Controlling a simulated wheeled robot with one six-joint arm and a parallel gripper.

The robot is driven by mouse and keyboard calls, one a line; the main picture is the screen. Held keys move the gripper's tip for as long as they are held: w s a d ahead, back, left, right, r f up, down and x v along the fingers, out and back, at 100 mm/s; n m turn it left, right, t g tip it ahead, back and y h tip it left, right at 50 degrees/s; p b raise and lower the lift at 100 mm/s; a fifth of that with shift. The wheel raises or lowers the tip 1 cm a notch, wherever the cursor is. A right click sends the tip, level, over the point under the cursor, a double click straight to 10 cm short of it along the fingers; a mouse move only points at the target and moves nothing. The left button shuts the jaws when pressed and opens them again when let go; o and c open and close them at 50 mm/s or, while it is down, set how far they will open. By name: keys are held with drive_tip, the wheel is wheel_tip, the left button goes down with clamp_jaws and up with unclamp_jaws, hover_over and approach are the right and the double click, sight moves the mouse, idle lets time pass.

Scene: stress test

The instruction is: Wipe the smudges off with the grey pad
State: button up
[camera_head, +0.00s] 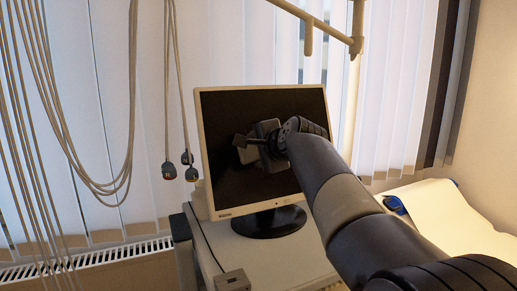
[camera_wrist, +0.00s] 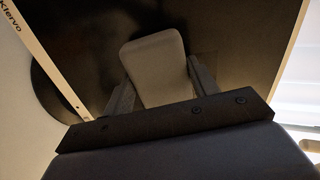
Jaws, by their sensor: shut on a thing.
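My gripper (camera_head: 262,142) is in front of the dark screen of a monitor (camera_head: 228,185), near the middle of the screen. In the wrist view my gripper (camera_wrist: 160,78) is shut on the grey pad (camera_wrist: 154,55), a pale block with rounded corners between the two dark fingers. The pad's far end is close to the screen (camera_wrist: 235,35); I cannot tell if it touches. I cannot make out clear smudges on the dark screen. My gripper and arm hide part of it in the head view.
The monitor's round dark base (camera_head: 269,221) stands on a pale cart top (camera_head: 275,255), with a small box (camera_head: 232,281) at the front. Cables (camera_head: 168,172) hang at left. A metal pole (camera_head: 353,100) stands behind, and a pale padded surface (camera_head: 450,218) lies at right.

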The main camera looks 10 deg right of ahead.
drive_tip(key=shift+w+a+f, duration=0.1)
drive_tip(key=shift+w+f, duration=0.05)
drive_tip(key=shift+w, duration=0.3)
